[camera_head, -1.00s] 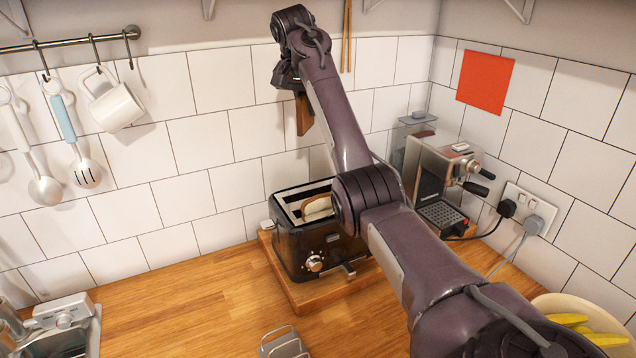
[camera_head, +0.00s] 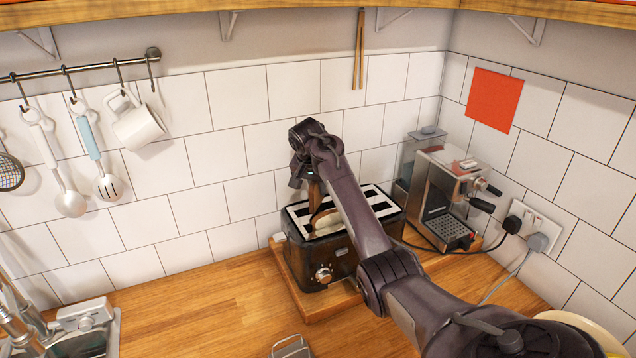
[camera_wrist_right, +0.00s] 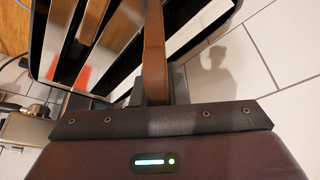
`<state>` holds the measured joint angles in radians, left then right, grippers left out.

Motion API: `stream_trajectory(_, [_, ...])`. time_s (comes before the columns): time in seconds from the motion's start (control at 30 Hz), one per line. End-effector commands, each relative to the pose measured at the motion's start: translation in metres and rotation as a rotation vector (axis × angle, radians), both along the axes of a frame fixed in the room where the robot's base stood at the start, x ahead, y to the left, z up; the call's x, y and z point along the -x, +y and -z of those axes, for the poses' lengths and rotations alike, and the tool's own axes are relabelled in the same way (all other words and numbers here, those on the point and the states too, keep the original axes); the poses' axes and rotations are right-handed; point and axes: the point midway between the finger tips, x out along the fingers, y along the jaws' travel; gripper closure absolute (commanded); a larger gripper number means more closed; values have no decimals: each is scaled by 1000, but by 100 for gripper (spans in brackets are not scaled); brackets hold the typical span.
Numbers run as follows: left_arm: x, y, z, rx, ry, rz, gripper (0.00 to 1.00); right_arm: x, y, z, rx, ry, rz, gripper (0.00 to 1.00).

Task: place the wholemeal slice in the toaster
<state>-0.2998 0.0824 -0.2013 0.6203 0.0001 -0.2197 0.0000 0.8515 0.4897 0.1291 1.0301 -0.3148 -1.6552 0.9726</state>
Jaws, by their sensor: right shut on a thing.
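The wholemeal slice (camera_head: 314,195) is brown and held upright below my right gripper (camera_head: 308,180). The gripper is shut on its upper edge. In the right wrist view the slice (camera_wrist_right: 154,50) shows edge-on, over the slotted top of the toaster (camera_wrist_right: 62,70). The black and metal toaster (camera_head: 318,260) stands on a wooden board. A paler bread slice (camera_head: 327,222) sticks up from a slot, close to the wholemeal slice in the head view. I cannot tell whether the wholemeal slice's lower edge is inside a slot. My left gripper is not in view.
A coffee machine (camera_head: 446,200) stands right of the toaster, with sockets and cables beyond it. A wire rack (camera_head: 291,348) is at the front edge of the picture. Utensils and a white mug (camera_head: 137,125) hang at left.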

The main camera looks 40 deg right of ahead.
Motion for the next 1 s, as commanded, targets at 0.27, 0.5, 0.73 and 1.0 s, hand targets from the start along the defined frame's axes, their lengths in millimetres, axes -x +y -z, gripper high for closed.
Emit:
stream_trajectory(0.27, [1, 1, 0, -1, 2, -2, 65, 0, 0, 2, 0, -2, 1, 100])
stream_trajectory(0.5, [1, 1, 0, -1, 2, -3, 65, 0, 0, 9, 0, 0, 1, 100])
stream_trajectory(0.73, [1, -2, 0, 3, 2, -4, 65, 0, 0, 9, -1, -1, 1, 65])
stream_trajectory(1.0, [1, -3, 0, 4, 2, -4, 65, 0, 0, 6, 0, -3, 1, 65])
